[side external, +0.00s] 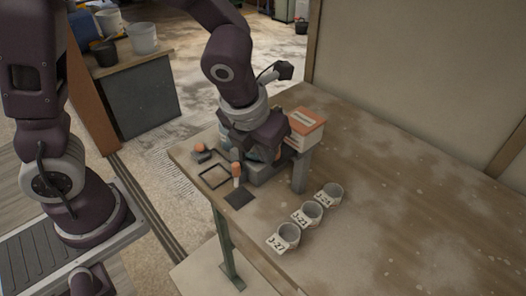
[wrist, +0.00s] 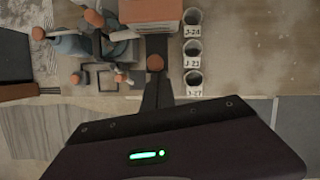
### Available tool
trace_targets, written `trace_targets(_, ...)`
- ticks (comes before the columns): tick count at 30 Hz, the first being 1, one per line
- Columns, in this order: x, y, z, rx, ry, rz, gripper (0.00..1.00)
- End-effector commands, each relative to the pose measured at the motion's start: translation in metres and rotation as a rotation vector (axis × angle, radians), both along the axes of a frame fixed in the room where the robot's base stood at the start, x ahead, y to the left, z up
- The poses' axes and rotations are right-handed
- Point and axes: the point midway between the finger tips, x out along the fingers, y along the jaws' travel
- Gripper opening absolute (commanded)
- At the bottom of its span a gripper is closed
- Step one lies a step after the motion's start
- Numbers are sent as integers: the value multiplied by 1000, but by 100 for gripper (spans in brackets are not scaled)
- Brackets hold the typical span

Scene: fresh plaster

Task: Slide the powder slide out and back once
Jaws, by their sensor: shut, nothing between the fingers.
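A bench device with a grey body (side external: 262,172) and an orange-topped box (side external: 307,121) stands near the bench's far left end. The box also shows at the top of the wrist view (wrist: 150,10). Orange knobs sit around the device, one of them (wrist: 155,62) just beyond my fingertips. I cannot tell which part is the powder slide. My gripper (wrist: 155,78) is shut and empty, its dark fingers pointing at that knob; I cannot tell whether they touch it. In the side view my wrist hangs over the device and hides much of it.
Three labelled grey cups (side external: 311,212) stand in a row to the right of the device. A black square frame (side external: 214,176), a dark flat square (side external: 239,197) and a white, orange-topped handle (side external: 237,173) lie nearby. The bench's right side (side external: 420,200) is clear.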

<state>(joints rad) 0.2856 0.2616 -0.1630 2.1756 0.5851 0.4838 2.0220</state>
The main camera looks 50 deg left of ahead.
Motion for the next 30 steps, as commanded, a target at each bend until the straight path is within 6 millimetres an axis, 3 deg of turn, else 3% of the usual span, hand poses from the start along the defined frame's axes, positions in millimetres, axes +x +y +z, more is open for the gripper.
trace_targets(1,13,3,3,-6,-23,5,0)
trace_targets(11,13,3,4,-6,-28,7,0)
trace_targets(14,1,0,3,-6,-23,4,0)
trace_targets(19,-37,-8,1,-1,-5,-2,0)
trace_targets(24,-56,-11,48,-5,-11,6,0)
trace_targets(30,-73,-15,84,-2,-3,1,0)
